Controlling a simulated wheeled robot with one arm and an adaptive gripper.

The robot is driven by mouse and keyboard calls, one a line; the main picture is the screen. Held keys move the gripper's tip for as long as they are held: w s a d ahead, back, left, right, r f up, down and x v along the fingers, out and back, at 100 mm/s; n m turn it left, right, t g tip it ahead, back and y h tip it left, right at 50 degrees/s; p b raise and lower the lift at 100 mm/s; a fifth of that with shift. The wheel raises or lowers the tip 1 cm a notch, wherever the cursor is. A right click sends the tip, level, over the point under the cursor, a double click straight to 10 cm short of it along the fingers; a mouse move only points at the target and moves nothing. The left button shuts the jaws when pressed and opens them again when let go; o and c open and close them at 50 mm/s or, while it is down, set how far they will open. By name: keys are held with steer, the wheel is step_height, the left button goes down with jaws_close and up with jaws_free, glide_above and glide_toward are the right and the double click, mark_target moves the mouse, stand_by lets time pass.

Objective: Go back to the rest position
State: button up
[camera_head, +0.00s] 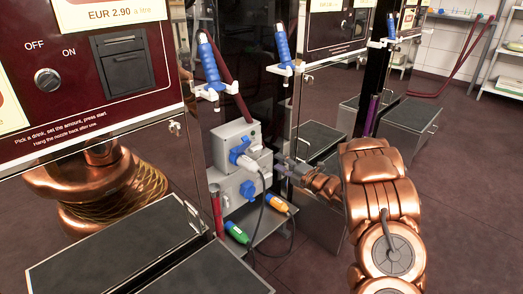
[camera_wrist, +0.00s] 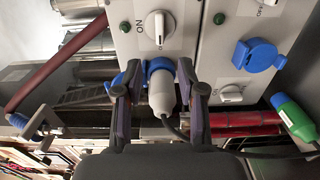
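My gripper (camera_head: 287,163) is beside the grey socket boxes between the pumps. In the wrist view my gripper (camera_wrist: 160,97) has its two fingers apart, one on each side of a white plug (camera_wrist: 162,96), with a narrow gap on both sides. The white plug sits in a blue socket (camera_wrist: 158,66) on the upper grey box (camera_head: 232,134). A black cable (camera_head: 262,211) runs down from the plug. My copper arm (camera_head: 378,190) reaches in from the right.
The lower box has a blue-covered socket (camera_head: 248,189). A green connector (camera_head: 237,233) and a yellow connector (camera_head: 277,204) lie on a shelf below. Pump cabinets (camera_head: 90,70) stand on both sides, with blue nozzles (camera_head: 208,62) above. Open floor (camera_head: 465,190) lies right of my arm.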

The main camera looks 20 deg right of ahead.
steer(key=s+d+r+m+g+h+p, duration=0.1)
steer(key=s+r+m+g+h+p, duration=0.2)
steer(key=r+p, duration=0.55)
steer(key=s+d+r+m+g+h+p, duration=0.15)
steer(key=s+r+m+h+p, duration=0.35)
steer(key=r, duration=0.6)
steer(key=s+d+r+m+g+h+p, duration=0.1)
steer(key=r+m+g+h+p, duration=0.15)
steer(key=r+m+p, duration=0.45)
steer(key=s+a+r+m+g+y+p, duration=0.1)
steer(key=s+a+r+p, duration=0.6)
steer(key=s, duration=0.7)
steer(key=s+a+r+m+g+y+p, duration=0.1)
steer(key=s+a+r+m+g+p, duration=0.3)
steer(key=s, duration=1)
steer(key=s+a+r+m+g+y+p, duration=0.1)
steer(key=s+a+r+g+p, duration=0.5)
steer(key=s+a+r+p, duration=0.6)
steer(key=shift+s+a+r+m+y, duration=0.35)
steer(key=shift+s+a+r+m, duration=0.2)
steer(key=shift+s+m, duration=0.35)
